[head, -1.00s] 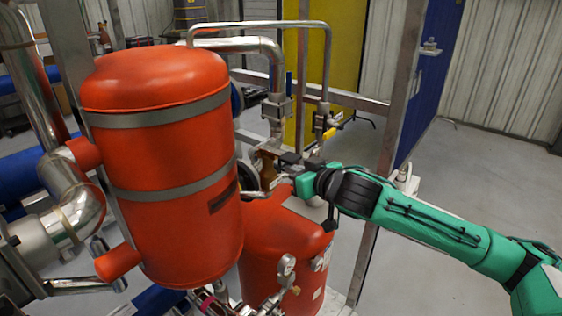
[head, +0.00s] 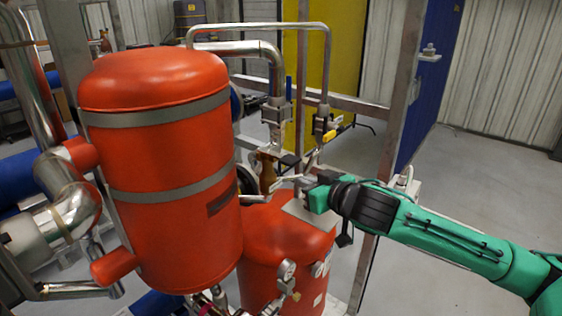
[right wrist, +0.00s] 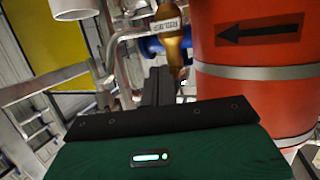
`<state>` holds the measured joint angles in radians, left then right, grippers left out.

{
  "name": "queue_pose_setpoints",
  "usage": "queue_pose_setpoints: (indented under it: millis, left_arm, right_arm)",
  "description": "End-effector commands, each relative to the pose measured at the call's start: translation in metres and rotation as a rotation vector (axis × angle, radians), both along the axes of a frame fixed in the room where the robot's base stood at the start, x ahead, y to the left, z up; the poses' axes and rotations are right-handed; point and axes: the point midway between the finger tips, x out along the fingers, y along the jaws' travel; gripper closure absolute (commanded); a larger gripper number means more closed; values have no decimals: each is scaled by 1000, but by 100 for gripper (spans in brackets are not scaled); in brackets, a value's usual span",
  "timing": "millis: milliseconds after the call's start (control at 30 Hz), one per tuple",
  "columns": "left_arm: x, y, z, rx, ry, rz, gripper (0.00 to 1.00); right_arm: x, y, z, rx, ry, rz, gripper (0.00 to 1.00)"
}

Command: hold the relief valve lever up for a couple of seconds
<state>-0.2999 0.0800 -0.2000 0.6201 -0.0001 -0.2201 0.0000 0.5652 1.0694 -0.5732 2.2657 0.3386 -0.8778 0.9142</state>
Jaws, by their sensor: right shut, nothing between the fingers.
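The relief valve is a brass body (head: 266,172) beside the tall red vessel, above the lower red tank. In the right wrist view it carries a white tag reading RELIEF (right wrist: 167,26). I cannot clearly tell its lever from the metal parts around it. My right gripper (head: 287,181) is just right of the brass body, reaching in from the right. In the right wrist view its dark fingers (right wrist: 158,75) are together, empty, and end just left of and below the valve in the picture. Whether they touch the lever cannot be told. My left gripper is not in view.
The tall red vessel (head: 160,135) stands close on the left. The lower red tank (head: 290,240) is under my right gripper. Steel pipes and a yellow-handled valve (head: 329,136) stand behind. A steel frame post (head: 392,130) rises near my right arm. The floor at right is clear.

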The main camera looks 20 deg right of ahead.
Motion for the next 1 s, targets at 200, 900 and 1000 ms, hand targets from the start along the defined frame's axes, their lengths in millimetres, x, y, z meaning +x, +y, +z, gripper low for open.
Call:
queue_pose_setpoints:
  millis: [200, 900, 1000]
  left_arm:
    - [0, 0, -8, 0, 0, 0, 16]
    - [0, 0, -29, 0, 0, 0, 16]
    - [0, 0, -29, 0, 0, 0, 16]
  right_arm:
    - [-16, -10, -2, -1, 1, -1, 100]
    - [-52, -30, 0, 0, 1, 0, 100]
    - [-52, -30, 0, 0, 0, 0, 100]
